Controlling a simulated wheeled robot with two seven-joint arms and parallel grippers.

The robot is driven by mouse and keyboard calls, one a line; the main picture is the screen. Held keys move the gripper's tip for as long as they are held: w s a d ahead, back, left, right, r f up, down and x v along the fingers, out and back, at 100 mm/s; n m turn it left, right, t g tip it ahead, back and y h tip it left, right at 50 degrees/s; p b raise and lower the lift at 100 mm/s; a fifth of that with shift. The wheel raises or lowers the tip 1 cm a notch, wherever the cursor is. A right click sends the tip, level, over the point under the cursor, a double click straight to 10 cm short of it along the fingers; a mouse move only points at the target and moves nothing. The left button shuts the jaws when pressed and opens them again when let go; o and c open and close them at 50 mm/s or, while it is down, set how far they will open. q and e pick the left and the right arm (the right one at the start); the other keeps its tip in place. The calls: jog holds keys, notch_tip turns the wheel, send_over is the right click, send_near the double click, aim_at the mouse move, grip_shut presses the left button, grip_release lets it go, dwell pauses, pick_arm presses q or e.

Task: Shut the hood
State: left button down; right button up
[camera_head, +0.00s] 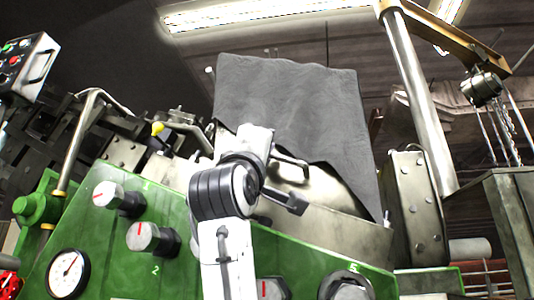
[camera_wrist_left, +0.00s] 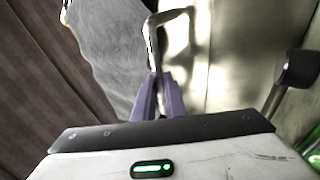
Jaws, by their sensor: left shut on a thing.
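The hood (camera_head: 325,185) is a bare metal cover on top of the green machine, with a grey cloth over its upper part. Its bent bar handle (camera_head: 292,162) shows just right of my left wrist. In the left wrist view, the purple fingers of my left gripper (camera_wrist_left: 157,95) are closed around the lower end of the handle (camera_wrist_left: 152,38), against the hood's metal face (camera_wrist_left: 225,60). In the head view, my own wrist hides much of the grip. How far open the hood stands is hard to tell. My right gripper is not in view.
The grey cloth (camera_head: 290,105) hangs close behind the handle. A dark lever (camera_head: 285,200) sticks out below it. The green panel (camera_head: 185,195) carries knobs and a gauge (camera_head: 68,272). A steel post (camera_head: 415,95) and hoist (camera_head: 482,88) stand at the right.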

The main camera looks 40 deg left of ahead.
pick_arm(q)
jog(key=c, duration=1.8)
grip_release()
jog(key=shift+w+a+f, duration=0.1)
jog(key=shift+a+f, duration=0.05)
jog(key=shift+f, duration=0.2)
jog(key=shift+r, duration=0.1)
jog(key=s+d+f, duration=0.1)
jog(key=s+d, duration=0.1)
jog(key=s, duration=0.3)
jog(key=s+d+f, duration=0.1)
jog(key=s+d, duration=0.1)
jog(key=s, duration=0.3)
jog(key=s+d, duration=0.2)
jog(key=s, duration=0.3)
jog(key=shift+s+f, duration=0.1)
jog(key=shift+f, duration=0.3)
